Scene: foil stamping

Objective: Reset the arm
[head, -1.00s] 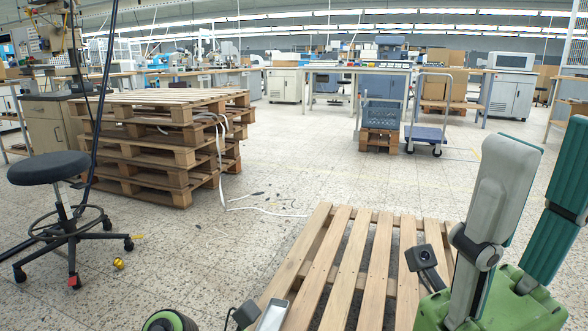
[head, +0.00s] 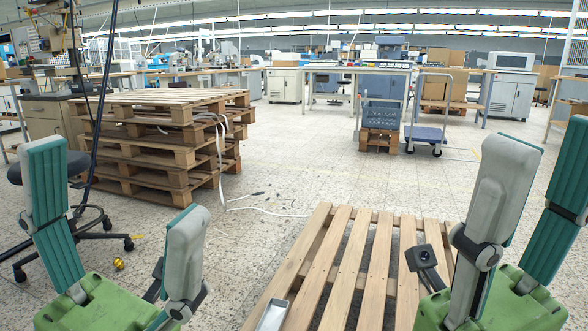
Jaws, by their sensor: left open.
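My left gripper (head: 122,184) is in the lower left of the head view, with its green body low and two grey-and-teal fingers spread wide apart. Nothing is between them. My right gripper (head: 549,146) is at the lower right, its two fingers upright with a gap between them and nothing held. It stands in front of the right side of a low wooden pallet (head: 347,258). The right finger is partly cut off by the picture's edge.
A stack of wooden pallets (head: 181,157) stands at left, with a white strap trailing on the floor. A black stool (head: 97,235) is partly hidden behind my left gripper. A blue crate (head: 381,113) and a trolley (head: 424,133) stand farther back.

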